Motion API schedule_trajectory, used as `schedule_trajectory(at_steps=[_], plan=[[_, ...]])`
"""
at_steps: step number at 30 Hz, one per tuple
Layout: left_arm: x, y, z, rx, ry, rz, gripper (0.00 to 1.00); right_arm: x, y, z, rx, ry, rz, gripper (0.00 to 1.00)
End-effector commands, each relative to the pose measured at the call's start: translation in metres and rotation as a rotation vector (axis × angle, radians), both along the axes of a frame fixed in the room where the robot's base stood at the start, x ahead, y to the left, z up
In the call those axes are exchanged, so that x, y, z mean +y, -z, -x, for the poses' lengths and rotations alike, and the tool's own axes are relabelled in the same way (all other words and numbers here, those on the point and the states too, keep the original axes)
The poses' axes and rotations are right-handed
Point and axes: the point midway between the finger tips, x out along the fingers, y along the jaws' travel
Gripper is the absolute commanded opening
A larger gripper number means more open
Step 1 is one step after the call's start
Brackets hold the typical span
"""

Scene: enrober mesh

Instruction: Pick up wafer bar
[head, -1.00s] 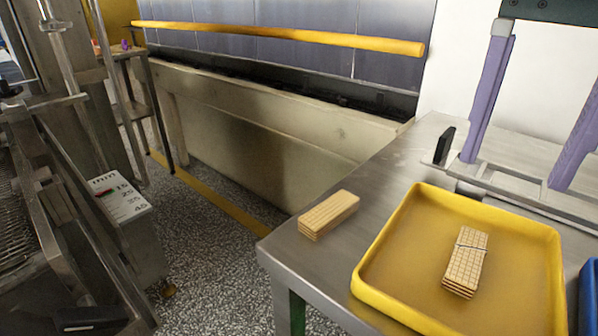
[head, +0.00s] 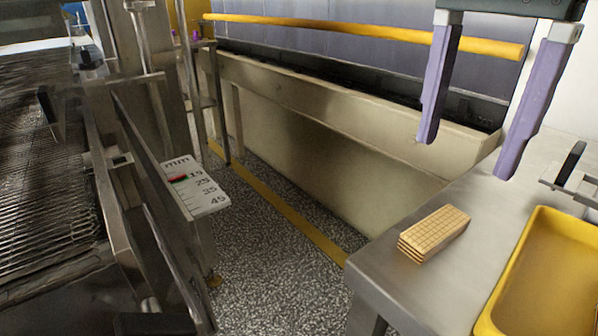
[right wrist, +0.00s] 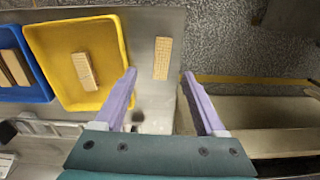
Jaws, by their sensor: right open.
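A stack of wafer bars (head: 435,233) lies on the bare steel table, near its left corner in the head view. In the right wrist view this wafer bar (right wrist: 163,58) lies beyond the fingertips, between their lines. My right gripper (head: 465,158) is open and empty, with two purple fingers above the table, behind the wafer bar in the head view. Its fingers also frame the right wrist view (right wrist: 158,73). Another wafer bar (right wrist: 85,71) lies in the yellow tray (head: 512,285). My left gripper is not in view.
The steel table (head: 400,280) ends just left of the wafer bar. A blue tray (right wrist: 46,90) holds more bars. A mesh conveyor (head: 45,150) and a millimetre scale plate (head: 195,187) stand at left. A yellow rail (head: 360,34) runs along the back.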

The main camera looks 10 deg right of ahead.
Motion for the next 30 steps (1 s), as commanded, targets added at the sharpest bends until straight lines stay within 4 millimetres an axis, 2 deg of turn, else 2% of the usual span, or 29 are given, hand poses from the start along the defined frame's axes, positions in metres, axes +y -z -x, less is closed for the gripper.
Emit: schedule_trajectory(at_steps=[7,14,21,24,30], plan=[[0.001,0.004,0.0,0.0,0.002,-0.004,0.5,-0.001,0.035,0.001,0.007,0.034,0.0,0.72],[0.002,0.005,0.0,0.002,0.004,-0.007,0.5,-0.001,0.056,0.0,0.004,0.033,0.0,0.72],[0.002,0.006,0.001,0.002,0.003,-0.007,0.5,-0.001,0.093,-0.001,0.005,0.032,0.0,0.72],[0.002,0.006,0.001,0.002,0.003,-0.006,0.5,-0.001,0.1,-0.002,0.002,0.031,0.0,0.72],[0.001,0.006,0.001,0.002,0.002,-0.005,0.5,-0.001,0.101,-0.002,0.001,0.03,-0.001,0.72]])
